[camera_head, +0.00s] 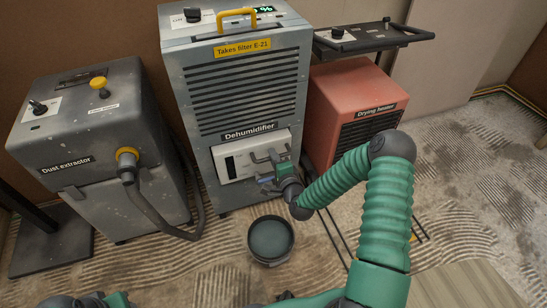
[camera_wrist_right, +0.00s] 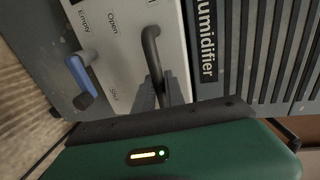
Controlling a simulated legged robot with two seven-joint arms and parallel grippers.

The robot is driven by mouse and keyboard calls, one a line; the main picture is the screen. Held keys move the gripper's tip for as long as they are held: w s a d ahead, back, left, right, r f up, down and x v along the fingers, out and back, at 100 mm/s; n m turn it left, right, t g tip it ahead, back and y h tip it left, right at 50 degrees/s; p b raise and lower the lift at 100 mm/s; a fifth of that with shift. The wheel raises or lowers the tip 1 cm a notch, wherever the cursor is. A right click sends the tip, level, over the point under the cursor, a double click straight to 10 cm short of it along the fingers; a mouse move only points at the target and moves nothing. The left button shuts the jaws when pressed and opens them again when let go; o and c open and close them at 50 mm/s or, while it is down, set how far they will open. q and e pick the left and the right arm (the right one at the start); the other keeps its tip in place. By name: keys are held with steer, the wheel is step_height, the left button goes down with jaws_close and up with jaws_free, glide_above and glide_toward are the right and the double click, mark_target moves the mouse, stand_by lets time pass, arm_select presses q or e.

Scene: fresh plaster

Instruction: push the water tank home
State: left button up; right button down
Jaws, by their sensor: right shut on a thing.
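The grey dehumidifier (camera_head: 245,108) stands upright at the back. The water tank's white front (camera_head: 232,165) is low in its face, under the "Dehumidifier" label. I cannot tell how far the tank stands out. My right gripper (camera_head: 283,168) is at the tank's front, its fingers partly hidden by my wrist. In the wrist view, my right gripper (camera_wrist_right: 155,96) is shut on the dark tank handle (camera_wrist_right: 151,48). A blue lever (camera_wrist_right: 80,76) sits beside it on the white panel (camera_wrist_right: 117,45), near the words "Open" and "Empty". My left gripper is not in view.
A round dark bucket (camera_head: 270,240) stands on the floor below the dehumidifier. The dust extractor (camera_head: 95,140) with its hose (camera_head: 150,210) is on the left. The red drying heater (camera_head: 345,100) is close on the right. Patterned floor is open at the far right.

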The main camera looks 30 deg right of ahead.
steer(key=shift+f, duration=0.2)
steer(key=w, duration=0.3)
steer(key=shift+w+d+r, duration=0.1)
steer(key=shift+w+d, duration=0.1)
steer(key=shift+d, duration=0.15)
steer(key=c, duration=1.4)
jaws_free()
steer(key=shift+w, duration=0.15)
